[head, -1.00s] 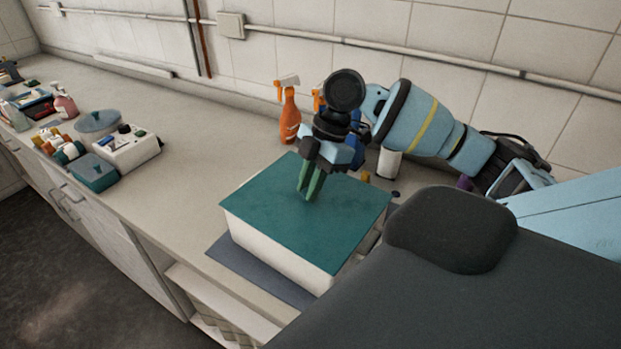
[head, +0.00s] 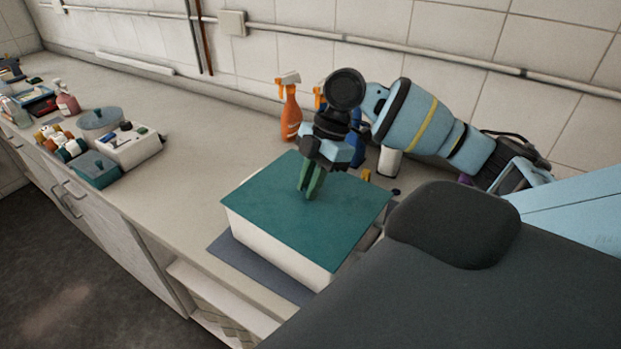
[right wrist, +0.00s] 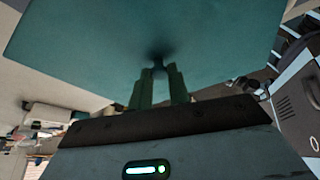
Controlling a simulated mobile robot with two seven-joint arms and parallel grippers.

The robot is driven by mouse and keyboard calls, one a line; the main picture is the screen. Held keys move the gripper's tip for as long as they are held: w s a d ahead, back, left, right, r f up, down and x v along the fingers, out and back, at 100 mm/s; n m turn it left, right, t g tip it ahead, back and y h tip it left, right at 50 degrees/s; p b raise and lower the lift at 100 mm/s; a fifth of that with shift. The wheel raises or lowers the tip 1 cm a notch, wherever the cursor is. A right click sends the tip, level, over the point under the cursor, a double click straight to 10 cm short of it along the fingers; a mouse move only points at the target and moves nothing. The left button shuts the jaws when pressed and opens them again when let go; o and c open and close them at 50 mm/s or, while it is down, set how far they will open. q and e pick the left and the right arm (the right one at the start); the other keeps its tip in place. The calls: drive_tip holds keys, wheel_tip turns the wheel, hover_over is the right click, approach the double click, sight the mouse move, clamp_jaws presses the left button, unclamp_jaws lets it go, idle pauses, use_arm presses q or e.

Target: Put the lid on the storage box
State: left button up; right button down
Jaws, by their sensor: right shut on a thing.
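The white storage box (head: 275,252) stands on a dark mat on the counter. The flat teal lid (head: 265,205) lies over the top of the box, its edges close to the box's rim; I cannot tell if it is fully seated. My right gripper (head: 309,192) points down at the lid's middle, its green fingers shut on the lid there. My left gripper is not in view.
An orange spray bottle (head: 290,110) and a white cup (head: 389,163) stand behind the box near the tiled wall. A white container (head: 128,148) and a teal box (head: 97,169) stand at the left. The counter between is clear. The dark mat (head: 235,252) shows at the front.

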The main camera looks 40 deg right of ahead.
drive_tip(key=shift+f, duration=0.15)
idle(0.4)
idle(0.4)
drive_tip(key=c, duration=1.3)
unclamp_jaws()
drive_tip(key=shift+o, duration=0.6)
drive_tip(key=o, duration=0.4)
